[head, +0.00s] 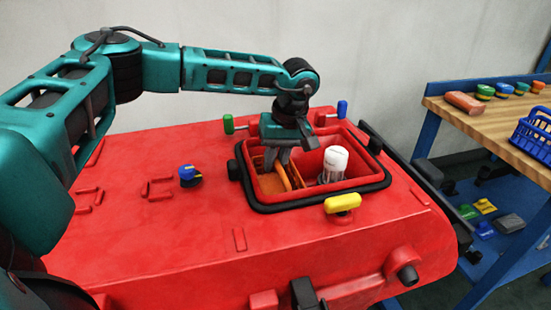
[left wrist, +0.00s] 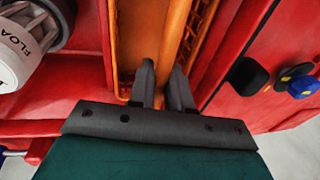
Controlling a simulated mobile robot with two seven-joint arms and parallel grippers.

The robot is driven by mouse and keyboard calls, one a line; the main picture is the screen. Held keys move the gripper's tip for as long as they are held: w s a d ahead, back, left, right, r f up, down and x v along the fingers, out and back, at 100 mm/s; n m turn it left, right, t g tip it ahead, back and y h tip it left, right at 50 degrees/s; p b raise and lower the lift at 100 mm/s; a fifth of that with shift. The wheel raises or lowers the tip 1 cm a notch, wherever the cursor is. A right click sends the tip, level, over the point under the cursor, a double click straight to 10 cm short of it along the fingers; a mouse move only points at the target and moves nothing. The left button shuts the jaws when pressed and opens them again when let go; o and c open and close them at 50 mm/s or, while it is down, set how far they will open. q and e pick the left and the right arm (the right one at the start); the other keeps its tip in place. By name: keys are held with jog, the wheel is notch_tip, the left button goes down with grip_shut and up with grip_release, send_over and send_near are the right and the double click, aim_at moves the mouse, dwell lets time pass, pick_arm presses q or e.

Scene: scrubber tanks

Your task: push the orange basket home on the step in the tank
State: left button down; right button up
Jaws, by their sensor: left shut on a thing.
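The orange basket (head: 297,174) sits inside the open tank (head: 378,186), on the left side of the opening. It fills the upper middle of the left wrist view (left wrist: 137,42). My left gripper (head: 283,160) points down into the opening and is shut on an orange bar or rim of the basket. In the left wrist view its two dark fingers (left wrist: 162,75) stand on either side of that orange strip. The step under the basket is hidden, so I cannot tell how the basket rests on it. My right gripper is not in view.
A white float (head: 334,162) stands in the tank right of the basket. A yellow knob (head: 342,203), a green knob (head: 228,124) and a blue knob (head: 342,108) surround the black-rimmed opening. A wooden bench (head: 480,118) stands at right.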

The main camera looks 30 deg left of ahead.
pick_arm(q)
jog(key=shift+f, duration=0.45)
jog(key=shift+r, duration=0.2)
dwell(0.7)
jog(key=shift+c, duration=2.4)
grip_release()
jog(key=p+v, duration=0.4)
jog(key=shift+d+r, duration=0.1)
jog(key=shift+r, duration=0.1)
